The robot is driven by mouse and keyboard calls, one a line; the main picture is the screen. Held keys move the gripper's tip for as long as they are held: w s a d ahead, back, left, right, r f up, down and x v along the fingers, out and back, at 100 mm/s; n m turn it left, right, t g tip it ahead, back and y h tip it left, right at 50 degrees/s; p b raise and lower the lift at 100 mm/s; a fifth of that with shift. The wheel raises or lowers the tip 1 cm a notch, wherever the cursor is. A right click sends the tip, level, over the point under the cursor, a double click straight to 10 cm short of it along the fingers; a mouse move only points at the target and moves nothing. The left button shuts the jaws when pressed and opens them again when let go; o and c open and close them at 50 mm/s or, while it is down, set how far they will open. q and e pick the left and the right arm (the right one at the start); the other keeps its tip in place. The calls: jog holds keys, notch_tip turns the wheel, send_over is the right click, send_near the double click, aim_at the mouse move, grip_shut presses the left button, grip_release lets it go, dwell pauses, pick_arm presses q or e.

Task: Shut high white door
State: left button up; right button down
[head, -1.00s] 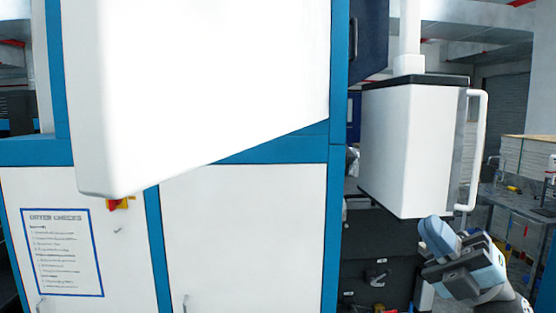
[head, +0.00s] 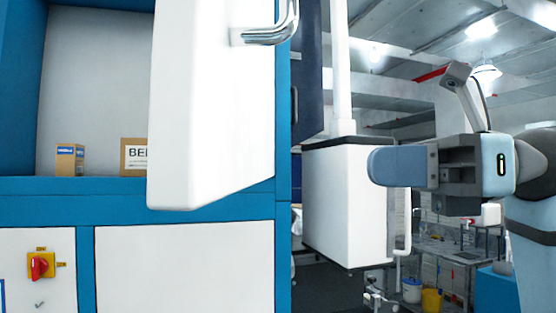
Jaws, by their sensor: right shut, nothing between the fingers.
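The high white door (head: 215,110) stands open, swung out from the blue-framed cabinet towards me. Its metal handle (head: 268,32) shows at the top, near the door's right edge. Behind it the compartment (head: 90,80) is partly open to view, and its upper part is out of frame. My right gripper (head: 375,166) is shut and empty, to the right of the door and apart from it, in front of a white box-shaped unit. My left gripper is not in view.
A small carton (head: 70,160) and a larger box (head: 134,155) sit on the compartment floor. A red-and-yellow switch (head: 40,265) is on the lower panel. The white hanging unit (head: 345,205) with a side handle is behind my right gripper. A workbench (head: 450,250) stands further back.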

aim_at(250, 167)
jog(key=a+p, duration=0.3)
jog(key=a, duration=0.7)
jog(key=shift+r, duration=0.15)
jog(key=shift+a, duration=0.65)
jog(key=shift+w, duration=0.1)
